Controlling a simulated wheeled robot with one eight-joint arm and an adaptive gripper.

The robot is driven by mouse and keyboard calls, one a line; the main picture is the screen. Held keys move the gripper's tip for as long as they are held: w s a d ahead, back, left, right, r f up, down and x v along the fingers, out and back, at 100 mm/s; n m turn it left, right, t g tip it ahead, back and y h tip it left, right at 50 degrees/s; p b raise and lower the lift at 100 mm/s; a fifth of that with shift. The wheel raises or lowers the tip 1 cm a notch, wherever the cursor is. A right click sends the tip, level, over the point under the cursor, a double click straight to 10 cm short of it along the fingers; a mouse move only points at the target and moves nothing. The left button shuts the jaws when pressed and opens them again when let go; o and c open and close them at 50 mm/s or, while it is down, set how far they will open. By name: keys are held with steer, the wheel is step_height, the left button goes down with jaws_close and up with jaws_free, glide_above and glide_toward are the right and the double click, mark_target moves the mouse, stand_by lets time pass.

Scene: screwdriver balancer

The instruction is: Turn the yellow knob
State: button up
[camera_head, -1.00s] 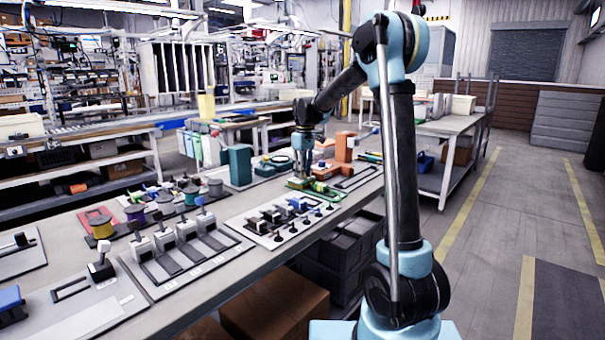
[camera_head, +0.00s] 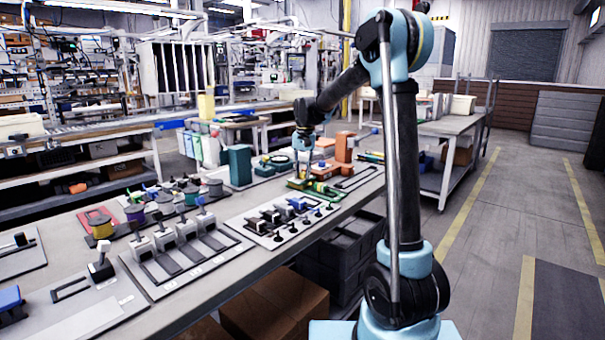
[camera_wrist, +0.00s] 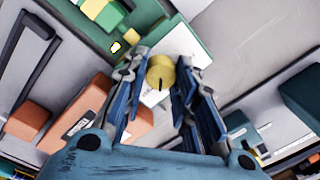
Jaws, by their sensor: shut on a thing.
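The yellow knob (camera_wrist: 161,70) is a short round cylinder with a dark mark on its face, in the upper middle of the wrist view. It stands over a white plate with print on a green unit (camera_wrist: 188,22). My gripper (camera_wrist: 162,78) has a fingertip on either side of the knob and is shut on it. In the head view my gripper (camera_head: 303,168) reaches down to the green unit (camera_head: 314,189) on the far part of the bench. The knob is hidden or too small to make out there.
An orange block (camera_head: 345,147) and a dark green box (camera_head: 240,166) stand near the green unit. A panel with slots and levers (camera_head: 185,262) and a panel of small switches (camera_head: 285,222) lie nearer on the bench. The floor aisle at right is clear.

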mark_target(304, 173)
steer(key=shift+w+m, duration=0.2)
steer(key=shift+m, duration=1.4)
steer(key=shift+o, duration=0.2)
steer(key=o, duration=1)
steer(key=shift+s, duration=0.1)
steer(key=shift+o, duration=0.2)
step_height(304, 173, up, 12)
steer(key=shift+d, duration=0.25)
